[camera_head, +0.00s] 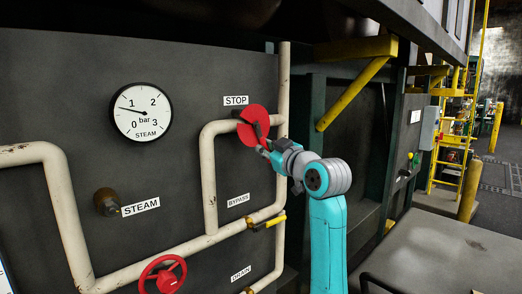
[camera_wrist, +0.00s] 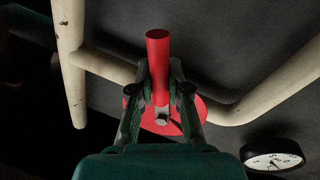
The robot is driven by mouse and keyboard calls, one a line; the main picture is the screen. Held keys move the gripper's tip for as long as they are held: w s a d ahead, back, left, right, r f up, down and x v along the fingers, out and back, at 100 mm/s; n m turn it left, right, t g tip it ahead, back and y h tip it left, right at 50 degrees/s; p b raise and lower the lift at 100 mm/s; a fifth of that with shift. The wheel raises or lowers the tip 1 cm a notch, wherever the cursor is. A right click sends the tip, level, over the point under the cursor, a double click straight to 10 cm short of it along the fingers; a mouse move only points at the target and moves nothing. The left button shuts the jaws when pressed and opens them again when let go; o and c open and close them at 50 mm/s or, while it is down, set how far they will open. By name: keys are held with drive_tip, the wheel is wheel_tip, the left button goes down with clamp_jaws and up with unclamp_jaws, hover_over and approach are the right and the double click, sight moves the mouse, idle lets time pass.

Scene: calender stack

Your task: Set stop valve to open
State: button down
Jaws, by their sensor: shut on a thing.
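The stop valve (camera_head: 248,132) is a red disc on a cream pipe, just below the STOP label (camera_head: 235,100). My gripper (camera_head: 263,146) is at the front of the disc, at its lower right. In the wrist view the valve's red bar handle (camera_wrist: 158,48) stands across the red disc (camera_wrist: 190,118). My gripper (camera_wrist: 160,82) has one finger on each side of the bar and is shut on it. The fingers hide part of the disc. The valve's open and closed marks do not show.
A gauge (camera_head: 142,112) reading bar steam hangs left of the valve. Cream pipes (camera_head: 209,170) run around it. Below are a yellow bypass handle (camera_head: 268,222) and a red handwheel (camera_head: 162,274). A yellow brace (camera_head: 352,92) and dark post stand to the right.

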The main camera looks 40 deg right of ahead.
sight(265, 119)
drive_tip(key=d+n, duration=0.1)
drive_tip(key=n, duration=0.1)
drive_tip(key=d+r+n, duration=0.1)
drive_tip(key=n, duration=0.1)
drive_tip(key=shift+t, duration=0.3)
drive_tip(key=r+n, duration=0.1)
drive_tip(key=n, duration=0.1)
drive_tip(key=d+r+n+y, duration=0.1)
drive_tip(key=n, duration=0.2)
drive_tip(key=r+n+t+y, duration=0.1)
drive_tip(key=n, duration=0.1)
drive_tip(key=shift+d, duration=0.35)
drive_tip(key=shift+d+r+n+y, duration=0.1)
drive_tip(key=shift+r+n+y, duration=0.3)
drive_tip(key=shift+n, duration=0.75)
drive_tip(key=shift+r+n+y, duration=0.3)
drive_tip(key=shift+r+n, duration=0.2)
drive_tip(key=shift+n, duration=0.65)
drive_tip(key=c, duration=1.1)
unclamp_jaws()
drive_tip(key=shift+w, duration=0.1)
drive_tip(key=s, duration=0.4)
drive_tip(key=s+f, duration=0.1)
drive_tip(key=s, duration=0.3)
drive_tip(key=s+f, duration=0.1)
drive_tip(key=s, duration=0.2)
drive_tip(key=shift+s+d+f, duration=0.15)
drive_tip(key=shift+s, duration=0.25)
